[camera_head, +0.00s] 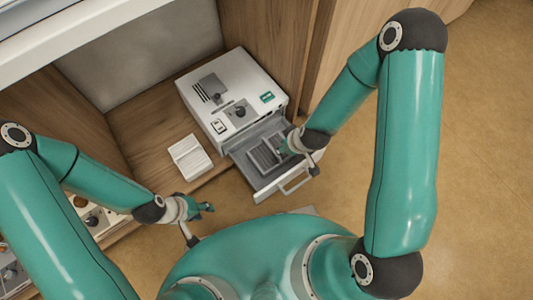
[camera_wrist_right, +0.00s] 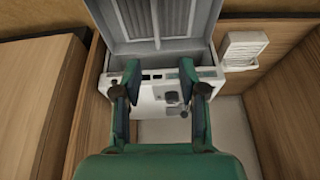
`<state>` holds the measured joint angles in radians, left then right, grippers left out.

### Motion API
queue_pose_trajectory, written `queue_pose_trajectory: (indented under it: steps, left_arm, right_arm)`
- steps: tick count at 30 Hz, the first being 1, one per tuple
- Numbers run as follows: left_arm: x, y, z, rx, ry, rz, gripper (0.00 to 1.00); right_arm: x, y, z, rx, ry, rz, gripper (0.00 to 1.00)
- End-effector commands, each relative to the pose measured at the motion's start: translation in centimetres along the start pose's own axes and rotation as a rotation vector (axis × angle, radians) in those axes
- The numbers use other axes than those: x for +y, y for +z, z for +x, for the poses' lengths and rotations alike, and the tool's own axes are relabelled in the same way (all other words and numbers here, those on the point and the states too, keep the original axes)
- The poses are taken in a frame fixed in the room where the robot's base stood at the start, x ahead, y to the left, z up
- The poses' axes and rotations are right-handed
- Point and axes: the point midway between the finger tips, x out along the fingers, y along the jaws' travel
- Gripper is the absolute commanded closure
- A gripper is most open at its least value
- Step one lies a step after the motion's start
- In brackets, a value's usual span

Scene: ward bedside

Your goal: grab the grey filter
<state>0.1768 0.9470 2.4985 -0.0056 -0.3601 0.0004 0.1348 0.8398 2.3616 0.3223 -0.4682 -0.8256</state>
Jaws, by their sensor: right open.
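The grey filter (camera_head: 264,155) is a ridged panel lying in the pulled-out drawer (camera_head: 262,184) of a white machine (camera_head: 230,92). In the right wrist view the ridged filter (camera_wrist_right: 152,18) fills the top of the picture, beyond my fingertips. My right gripper (camera_head: 287,146) is over the right part of the drawer and hides some of its inside. In the wrist view its two fingers (camera_wrist_right: 157,78) are apart with nothing between them. My left gripper (camera_head: 207,207) is left of the drawer, away from the filter; its finger opening is too small to tell.
A white slatted block (camera_head: 190,157) lies on the wooden shelf left of the machine. The drawer's handle (camera_head: 296,184) sticks out at its front. A wooden panel (camera_head: 318,50) stands right of the machine. Open floor (camera_head: 480,150) lies to the right.

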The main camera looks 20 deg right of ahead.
Motion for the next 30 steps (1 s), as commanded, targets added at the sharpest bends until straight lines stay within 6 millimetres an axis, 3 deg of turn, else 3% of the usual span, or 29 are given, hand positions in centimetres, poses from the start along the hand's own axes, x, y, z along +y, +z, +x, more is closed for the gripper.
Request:
queue_pose_trajectory:
  steps: [1, 8, 21, 30]
  left_arm:
    - [-0.3, 0.0, 0.9, 0.0, 0.0, 0.0, 0.6]
    - [-0.7, 0.0, 1.9, 0.0, 0.0, 0.0, 0.6]
    - [-1.7, 0.0, 4.8, 0.0, 0.0, 0.0, 0.6]
    - [-2.0, 0.0, 5.5, 0.0, 0.0, 0.0, 0.6]
  right_arm:
    - [0.2, 0.1, 0.9, 0.005, 0.006, -0.01, 0.58]
    - [0.1, -0.2, 2.9, 0.008, 0.009, -0.035, 0.58]
    - [-0.1, -0.4, 11.7, 0.007, 0.006, -0.041, 0.58]
    - [-0.1, -0.6, 13.7, 0.008, 0.006, -0.041, 0.58]
